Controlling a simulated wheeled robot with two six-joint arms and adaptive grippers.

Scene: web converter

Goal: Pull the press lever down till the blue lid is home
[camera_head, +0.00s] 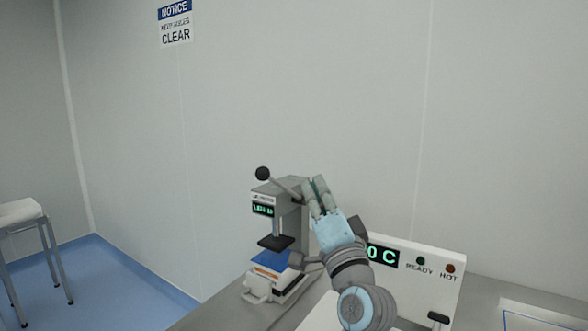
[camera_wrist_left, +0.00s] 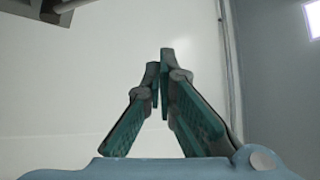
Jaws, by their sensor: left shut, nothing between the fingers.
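The press (camera_head: 283,213) stands on the bench with a small green display on its head. Its lever (camera_head: 285,187) slopes up to the left and ends in a dark ball knob (camera_head: 263,173). The blue lid (camera_head: 270,261) lies at the press base, under the raised dark press plate (camera_head: 275,242). My left gripper (camera_head: 316,181) is shut and empty, its fingers pointing up just right of the lever's pivot end; I cannot tell if they touch. In the left wrist view its fingertips (camera_wrist_left: 160,62) are close together. My right gripper is not in view.
A white panel (camera_head: 440,262) with a display, READY and HOT lamps and a dark knob stands right of the press. Bare grey bench (camera_head: 225,315) is at the front. A notice sign (camera_head: 175,22) hangs on the wall.

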